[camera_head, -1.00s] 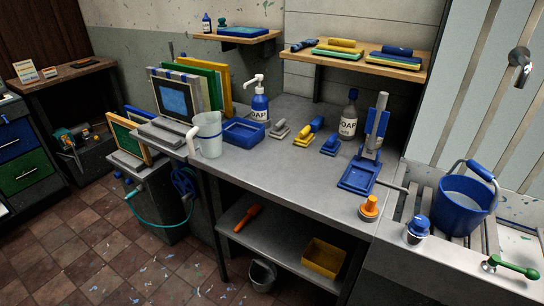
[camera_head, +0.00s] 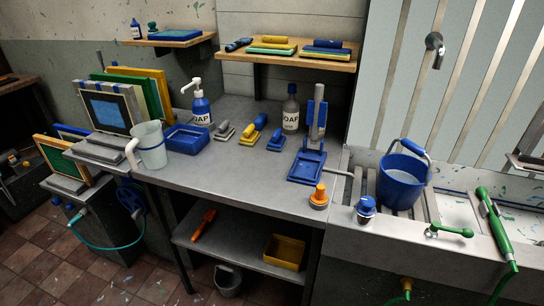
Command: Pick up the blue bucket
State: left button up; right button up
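The blue bucket (camera_head: 403,184) stands upright on the slatted rack of the sink at the right of the head view. It has a pale inside, and its handle with a blue grip leans up over the rim. Neither of my grippers shows in the head view, so nothing of mine is seen touching the bucket.
A blue-capped jar (camera_head: 365,210) stands in front of the bucket, left of a green-handled tap (camera_head: 448,231). A green spray wand (camera_head: 494,225) leans on the sink's front edge. A wall spout (camera_head: 435,47) is above. The grey workbench (camera_head: 230,180) stands left.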

aim_at(402, 178)
jog(key=k+l, duration=0.1)
jog(key=l, duration=0.4)
jog(key=k+l, duration=0.15)
jog(key=l, duration=0.35)
jog(key=k+l, duration=0.1)
jog(key=l, duration=0.45)
jog(key=k+l, duration=0.1)
jog(key=l, duration=0.4)
jog(key=k+l+z, duration=0.1)
jog(key=l, duration=0.4)
jog(key=k+l, duration=0.1)
jog(key=l, duration=0.4)
